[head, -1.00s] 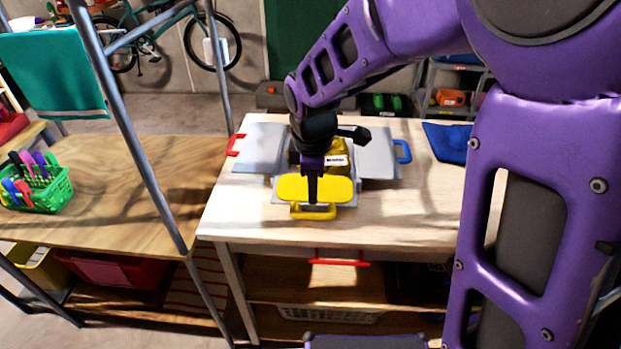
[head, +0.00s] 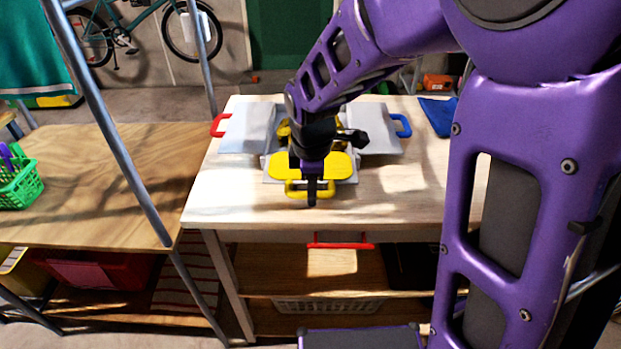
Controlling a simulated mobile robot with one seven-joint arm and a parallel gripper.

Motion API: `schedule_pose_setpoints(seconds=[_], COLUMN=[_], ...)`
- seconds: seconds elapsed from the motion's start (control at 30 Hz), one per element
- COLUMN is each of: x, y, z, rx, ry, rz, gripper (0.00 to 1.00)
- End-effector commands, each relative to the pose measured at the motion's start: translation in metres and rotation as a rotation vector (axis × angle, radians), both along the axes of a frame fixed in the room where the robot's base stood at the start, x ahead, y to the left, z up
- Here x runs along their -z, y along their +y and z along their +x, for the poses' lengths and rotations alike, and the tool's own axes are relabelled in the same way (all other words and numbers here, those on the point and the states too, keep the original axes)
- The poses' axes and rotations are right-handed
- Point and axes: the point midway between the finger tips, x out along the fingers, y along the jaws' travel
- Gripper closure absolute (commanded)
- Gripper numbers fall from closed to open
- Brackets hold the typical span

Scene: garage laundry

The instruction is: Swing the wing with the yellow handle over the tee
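A folding board with grey wings lies on the pale table. Its left wing (head: 248,128) has a red handle (head: 219,125) and its right wing (head: 376,136) has a blue handle (head: 402,126). The yellow handle (head: 294,189) is at the front edge, before a flat yellow rounded piece (head: 340,166) lying on the front wing. More yellow, perhaps the tee (head: 283,131), shows in the middle, mostly hidden by my arm. My gripper (head: 312,198) points down at the yellow handle, its tips overlapping it in view. Contact and finger opening cannot be made out.
The pale table (head: 420,205) is clear in front and to the right. A blue cloth (head: 438,115) lies at its right. A metal frame post (head: 110,130) stands at the left, by a wooden table with a green basket (head: 18,186). A red drawer handle (head: 340,241) is below.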

Motion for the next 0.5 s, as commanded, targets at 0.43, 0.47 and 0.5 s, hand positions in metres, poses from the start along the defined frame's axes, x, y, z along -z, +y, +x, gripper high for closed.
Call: schedule_pose_setpoints(seconds=[0.43,0.47,0.5], x=[-0.0001,-0.0001,-0.0001], y=[0.0002,0.0002,0.0002], z=[0.0,0.0,0.0], rx=[0.0,0.0,0.0], ry=[0.0,0.0,0.0], rz=[0.0,0.0,0.0], gripper=[1.0,1.0,1.0])
